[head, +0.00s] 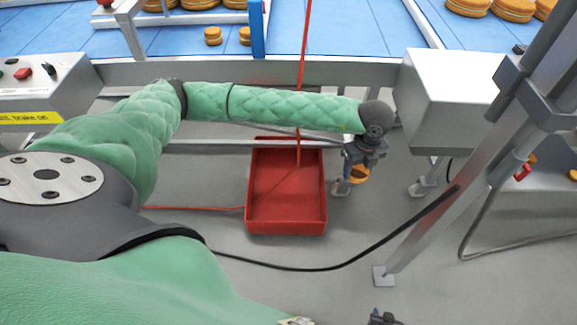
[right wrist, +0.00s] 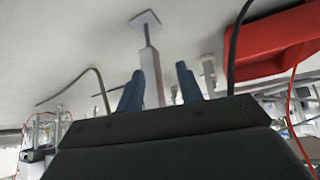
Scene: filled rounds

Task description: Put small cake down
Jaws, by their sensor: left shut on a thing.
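A small cake (head: 360,174), round and golden brown with a filled middle, is held by my left gripper (head: 359,166). The gripper is shut on it, points down, and partly hides its top. In the head view the cake is just right of the red tray (head: 286,224), over grey floor; its height is hard to tell. Small cakes (head: 213,36) also sit on the blue conveyor. My right gripper (head: 384,320) barely shows at the bottom edge of the head view. In the right wrist view its two blue fingers (right wrist: 159,72) are apart with nothing between them.
The blue conveyor (head: 180,38) runs across the back with larger cakes (head: 512,10). A white box (head: 450,95) and a slanting metal post (head: 425,215) stand at right. A black cable (head: 300,269) and a red line (head: 190,208) cross the view. The tray's visible inside looks empty.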

